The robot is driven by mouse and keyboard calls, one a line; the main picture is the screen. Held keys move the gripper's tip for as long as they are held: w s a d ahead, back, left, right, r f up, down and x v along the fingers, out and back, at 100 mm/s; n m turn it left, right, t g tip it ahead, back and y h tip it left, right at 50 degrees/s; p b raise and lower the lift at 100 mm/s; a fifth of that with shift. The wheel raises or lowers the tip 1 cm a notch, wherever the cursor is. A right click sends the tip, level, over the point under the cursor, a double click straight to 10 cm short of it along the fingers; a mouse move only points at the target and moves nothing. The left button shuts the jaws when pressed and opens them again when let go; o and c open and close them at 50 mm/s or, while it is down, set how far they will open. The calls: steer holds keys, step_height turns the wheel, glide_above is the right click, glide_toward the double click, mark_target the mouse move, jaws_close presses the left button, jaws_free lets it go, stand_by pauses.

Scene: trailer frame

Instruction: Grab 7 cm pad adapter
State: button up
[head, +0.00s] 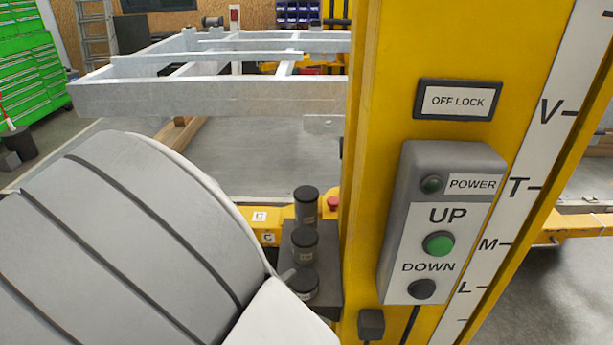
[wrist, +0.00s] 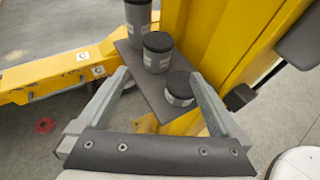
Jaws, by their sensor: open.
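Three dark cylindrical pad adapters with pale labels stand upright on a grey shelf (wrist: 130,50) on the yellow lift post. The tallest (head: 306,205) is at the back, a medium one (head: 304,246) is in the middle, and the shortest (head: 304,284) is nearest me. The wrist view also shows the tallest (wrist: 138,22), the medium (wrist: 157,53) and the shortest (wrist: 180,89). I cannot read their labels, so which is 7 cm is unclear. My gripper (wrist: 160,78) is open and empty, its fingers spread to either side of the shortest adapter. My arm hides most of the gripper in the head view.
The yellow post (head: 375,100) rises right beside the shelf, with a grey control box (head: 440,225) on it. Yellow lift arms (wrist: 60,75) reach out low behind the shelf. A metal trailer frame (head: 210,95) is raised beyond. Open floor lies under it.

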mark_target(299, 248)
steer(key=x, duration=1)
steer(key=shift+w+d+f, duration=0.15)
steer(key=x, duration=0.5)
steer(key=shift+a+f, duration=0.2)
steer(key=shift+a, duration=0.1)
steer(key=shift+c, duration=0.2)
jaws_close()
